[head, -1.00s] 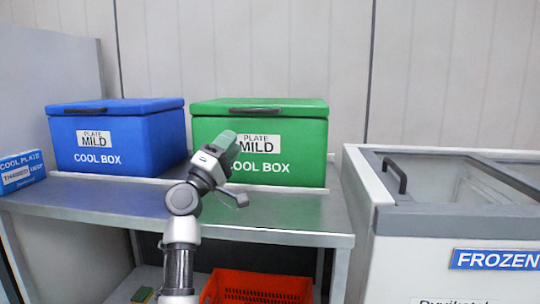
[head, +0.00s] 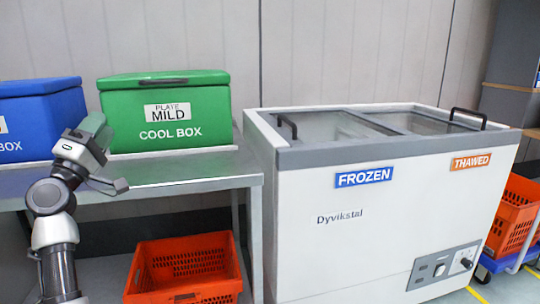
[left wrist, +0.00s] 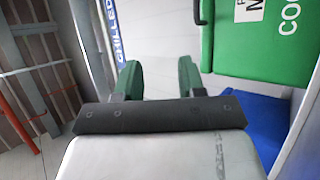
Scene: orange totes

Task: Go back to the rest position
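My left gripper (head: 96,126) shows at the left of the head view, on my raised arm in front of the shelf table. In the left wrist view its two green fingers (left wrist: 158,78) stand apart with nothing between them. The gripper is open and empty. It overlaps the left edge of the green cool box in the head view; I see no contact. My right gripper is in neither view.
A green cool box (head: 205,112) and a blue cool box (head: 40,115) stand on the metal table (head: 180,170). An orange tote (head: 185,268) sits below. A white freezer (head: 380,215) stands right of the table. Another orange tote (head: 512,215) is on a blue cart at far right.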

